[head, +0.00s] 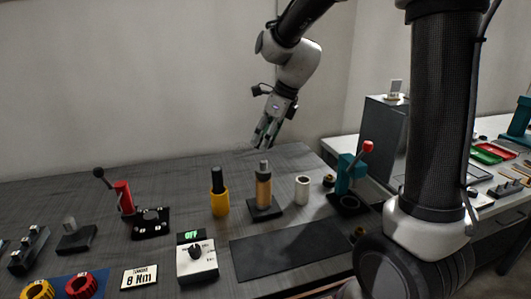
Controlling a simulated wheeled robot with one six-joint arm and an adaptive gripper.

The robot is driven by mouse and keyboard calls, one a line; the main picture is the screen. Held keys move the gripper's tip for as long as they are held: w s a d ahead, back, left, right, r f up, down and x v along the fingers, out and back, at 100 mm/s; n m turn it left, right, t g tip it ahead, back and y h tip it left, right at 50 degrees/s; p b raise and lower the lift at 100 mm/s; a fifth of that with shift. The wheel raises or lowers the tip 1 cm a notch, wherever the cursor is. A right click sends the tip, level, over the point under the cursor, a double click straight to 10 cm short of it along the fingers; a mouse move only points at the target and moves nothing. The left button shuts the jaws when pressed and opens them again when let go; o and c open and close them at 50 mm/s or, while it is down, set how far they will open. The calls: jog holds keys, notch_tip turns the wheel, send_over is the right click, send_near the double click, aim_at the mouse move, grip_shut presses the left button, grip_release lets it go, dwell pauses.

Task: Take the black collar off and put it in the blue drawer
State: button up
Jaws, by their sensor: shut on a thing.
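My gripper (264,144) is in the air above the back of the dark table, fingers pointing down. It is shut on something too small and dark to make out. Below it stands a brown post (263,188) with a grey top on a black square base. The post is upright and apart from the gripper. I cannot pick out the black collar for certain in this view. No blue drawer can be made out.
A yellow holder (219,203) with a black handle stands left of the post, a white roll (302,190) right of it. A teal press (350,174) with a red knob is further right. A black mat (290,250) in front is bare. The back of the table is clear.

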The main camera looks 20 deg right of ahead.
notch_tip(320, 180, up, 2)
dwell(0.4)
jog(key=shift+f, duration=2.1)
